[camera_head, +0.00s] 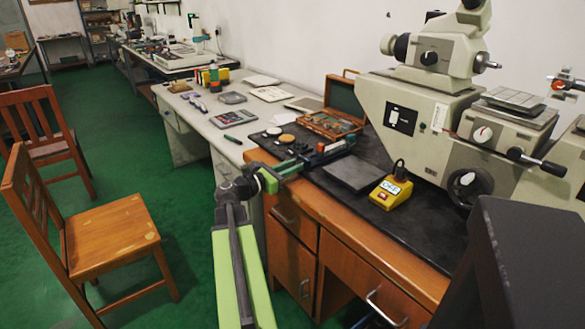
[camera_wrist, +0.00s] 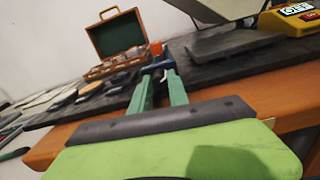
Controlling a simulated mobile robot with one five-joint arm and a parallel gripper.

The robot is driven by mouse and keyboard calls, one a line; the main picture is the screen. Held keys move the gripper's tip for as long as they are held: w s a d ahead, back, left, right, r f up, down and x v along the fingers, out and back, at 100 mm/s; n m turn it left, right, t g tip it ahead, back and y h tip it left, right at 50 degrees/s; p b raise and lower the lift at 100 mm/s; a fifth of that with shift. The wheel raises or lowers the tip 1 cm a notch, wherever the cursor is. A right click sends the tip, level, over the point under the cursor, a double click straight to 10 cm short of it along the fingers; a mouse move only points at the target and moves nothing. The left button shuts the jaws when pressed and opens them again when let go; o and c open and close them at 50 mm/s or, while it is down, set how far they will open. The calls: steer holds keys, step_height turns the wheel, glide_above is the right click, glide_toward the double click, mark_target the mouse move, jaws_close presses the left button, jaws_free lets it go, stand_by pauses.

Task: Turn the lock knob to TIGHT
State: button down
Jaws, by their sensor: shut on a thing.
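My gripper (camera_head: 296,166) reaches over the front edge of the dark-topped bench. Its two green fingers also show in the wrist view (camera_wrist: 160,82), where they close on a small part of a blue and dark fixture (camera_wrist: 157,67). In the head view this fixture (camera_head: 328,151) is a long, low dark device with a red end, lying on the bench. The lock knob itself is mostly hidden between the fingertips. I cannot read any TIGHT mark or tell the knob's angle.
An open wooden case (camera_head: 325,123) stands just behind the fixture. A dark flat plate (camera_head: 353,173) and a yellow box with a display (camera_head: 391,192) lie to the right. A large measuring machine (camera_head: 425,120) fills the bench's right side. Wooden chairs (camera_head: 110,238) stand at left.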

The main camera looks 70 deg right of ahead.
steer(key=c, duration=1.5)
jaws_free()
steer(key=shift+c, duration=0.2)
steer(key=shift+a, duration=0.1)
steer(key=v, duration=1.7)
steer(key=shift+w, duration=0.2)
steer(key=shift+a+f, duration=0.1)
